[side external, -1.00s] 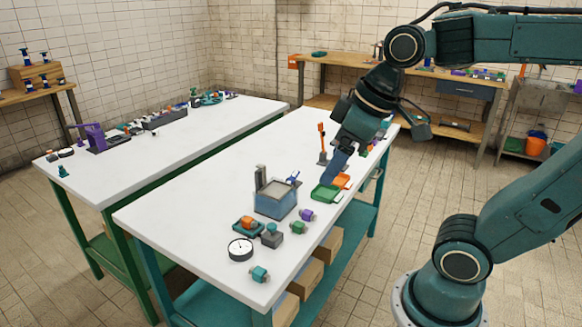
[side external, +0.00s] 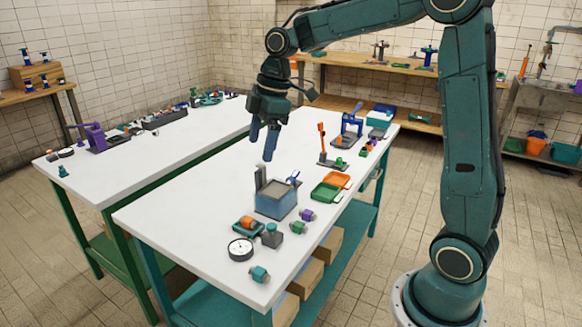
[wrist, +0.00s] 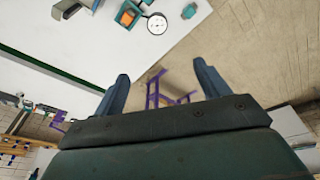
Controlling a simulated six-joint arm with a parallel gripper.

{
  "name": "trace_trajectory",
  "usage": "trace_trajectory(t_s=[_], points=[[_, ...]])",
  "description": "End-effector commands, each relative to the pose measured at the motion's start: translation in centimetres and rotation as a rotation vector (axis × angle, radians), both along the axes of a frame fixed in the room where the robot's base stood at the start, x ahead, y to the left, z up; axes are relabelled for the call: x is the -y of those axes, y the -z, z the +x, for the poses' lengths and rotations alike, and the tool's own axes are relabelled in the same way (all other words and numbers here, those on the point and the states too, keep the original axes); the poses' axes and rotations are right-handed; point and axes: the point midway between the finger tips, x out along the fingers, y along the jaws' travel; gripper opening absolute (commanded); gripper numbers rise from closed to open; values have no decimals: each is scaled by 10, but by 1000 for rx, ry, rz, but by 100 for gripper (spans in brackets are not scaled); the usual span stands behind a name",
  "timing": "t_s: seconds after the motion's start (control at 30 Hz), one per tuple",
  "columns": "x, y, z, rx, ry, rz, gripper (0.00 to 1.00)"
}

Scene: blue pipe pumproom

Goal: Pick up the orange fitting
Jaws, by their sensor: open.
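The orange fitting (side external: 249,222) sits in a small teal tray (side external: 240,231) near the front of the white table, beside a round dial gauge (side external: 240,249). The wrist view shows the orange fitting (wrist: 127,16) at its top edge, next to the gauge (wrist: 157,23). My gripper (side external: 263,149) hangs above the table's far left part, behind the fitting and well apart from it. Its two blue fingers (wrist: 161,74) are spread with nothing between them.
A blue-grey box (side external: 275,204) with a grey upright stands between my gripper and the fitting. A grey fitting (side external: 272,236), green fitting (side external: 298,228) and purple fitting (side external: 307,215) lie close by. Green (side external: 326,193) and orange (side external: 337,179) trays sit right. The table's left front is clear.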

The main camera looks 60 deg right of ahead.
Motion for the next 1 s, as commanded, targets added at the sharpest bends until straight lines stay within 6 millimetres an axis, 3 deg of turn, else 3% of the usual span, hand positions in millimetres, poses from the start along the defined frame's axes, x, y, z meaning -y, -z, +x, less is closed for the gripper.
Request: trace_trajectory(t_s=[0.2, 0.5, 0.8, 1.0], points=[[23, 32, 37, -25, -163, 12, 75], [57, 86, 76, -38, -390, 41, 75], [85, 136, 97, -33, -573, 74, 75], [90, 147, 101, -30, -616, 82, 75]])
